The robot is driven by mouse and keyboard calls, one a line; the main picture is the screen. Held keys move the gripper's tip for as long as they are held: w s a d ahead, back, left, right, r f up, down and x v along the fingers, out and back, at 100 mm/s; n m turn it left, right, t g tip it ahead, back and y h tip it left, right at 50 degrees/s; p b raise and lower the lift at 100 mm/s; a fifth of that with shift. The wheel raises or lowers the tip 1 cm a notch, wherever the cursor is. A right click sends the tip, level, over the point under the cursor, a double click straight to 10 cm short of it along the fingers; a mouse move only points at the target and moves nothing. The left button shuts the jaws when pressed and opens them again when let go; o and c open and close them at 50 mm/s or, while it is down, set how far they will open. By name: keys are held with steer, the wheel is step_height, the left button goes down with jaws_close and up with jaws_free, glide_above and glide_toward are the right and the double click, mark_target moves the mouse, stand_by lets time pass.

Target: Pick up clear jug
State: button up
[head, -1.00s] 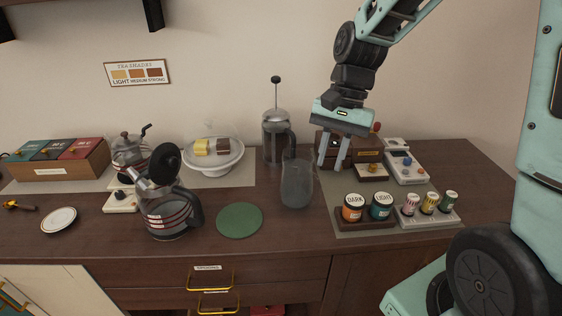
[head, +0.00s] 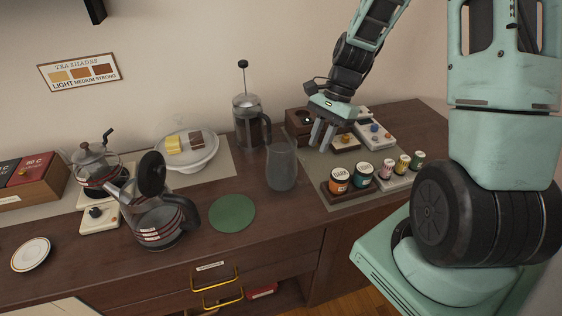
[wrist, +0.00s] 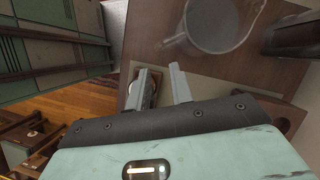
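The clear jug (head: 281,168) stands upright on the brown counter, right of the green round mat and in front of the French press. It looks empty. My gripper (head: 322,136) is to the right of the jug and above the counter, with its two grey fingers pointing down, apart and empty. In the wrist view the jug (wrist: 222,28) is at the top, beyond the fingertips (wrist: 160,72) and to their right. The gripper does not touch it.
The French press (head: 249,122) is close behind the jug. A glass kettle (head: 160,215) and the green mat (head: 232,213) are left. Dark and light jars (head: 340,180) stand right, near small bottles. A brown box (head: 297,122) is behind the gripper.

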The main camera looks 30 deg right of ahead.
mark_target(307, 168)
steer(key=shift+w+a+p+x, duration=0.1)
steer(key=shift+p+x, duration=0.35)
steer(key=shift+x, duration=1.6)
steer(key=shift+w+a+p+x, duration=0.1)
steer(key=shift+p+x, duration=0.35)
steer(key=shift+x, duration=1.65)
steer(key=shift+r, duration=0.1)
jaws_close()
